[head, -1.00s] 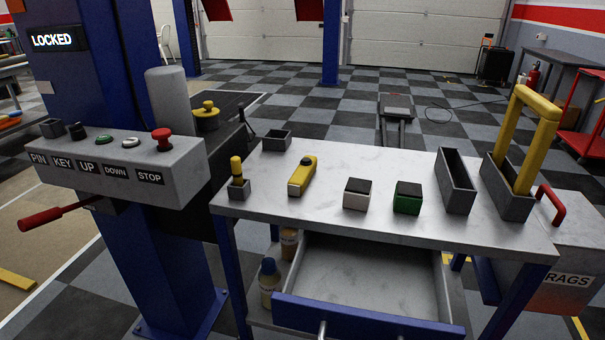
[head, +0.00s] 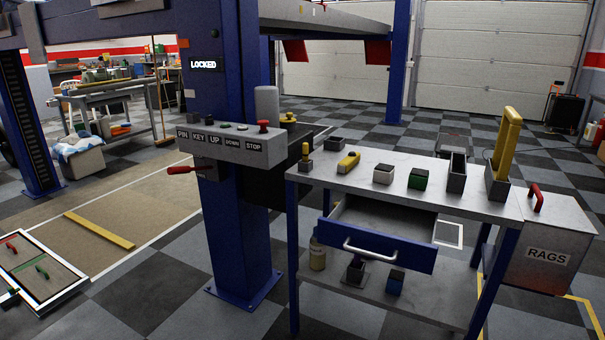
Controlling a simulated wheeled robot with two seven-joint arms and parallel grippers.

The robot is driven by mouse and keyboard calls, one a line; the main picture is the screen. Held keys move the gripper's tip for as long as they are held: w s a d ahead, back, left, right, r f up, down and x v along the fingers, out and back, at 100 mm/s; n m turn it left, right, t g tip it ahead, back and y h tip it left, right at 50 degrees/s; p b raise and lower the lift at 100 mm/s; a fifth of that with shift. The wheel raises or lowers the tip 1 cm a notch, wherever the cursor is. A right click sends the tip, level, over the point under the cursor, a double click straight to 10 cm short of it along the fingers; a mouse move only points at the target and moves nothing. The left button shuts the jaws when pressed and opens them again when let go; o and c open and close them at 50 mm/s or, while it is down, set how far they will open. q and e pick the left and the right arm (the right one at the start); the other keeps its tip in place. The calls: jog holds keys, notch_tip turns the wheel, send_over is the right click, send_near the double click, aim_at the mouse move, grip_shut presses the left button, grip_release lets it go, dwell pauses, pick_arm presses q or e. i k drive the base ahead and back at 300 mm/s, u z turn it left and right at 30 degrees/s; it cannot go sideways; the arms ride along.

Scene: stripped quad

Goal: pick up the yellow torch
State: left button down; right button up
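The yellow torch (head: 348,162) lies on the grey top of the workbench (head: 324,186), left of the middle. It is a yellow body with a dark patch on it. Nothing touches the torch. Neither of my grippers shows in the head view.
The bench drawer (head: 388,243) stands open toward me. A blue lift post with a control box (head: 218,142) stands left.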

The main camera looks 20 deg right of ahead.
aim_at(343, 166)
jog(key=u, duration=0.4)
jog(key=i, duration=1.65)
jog(key=z, duration=0.95)
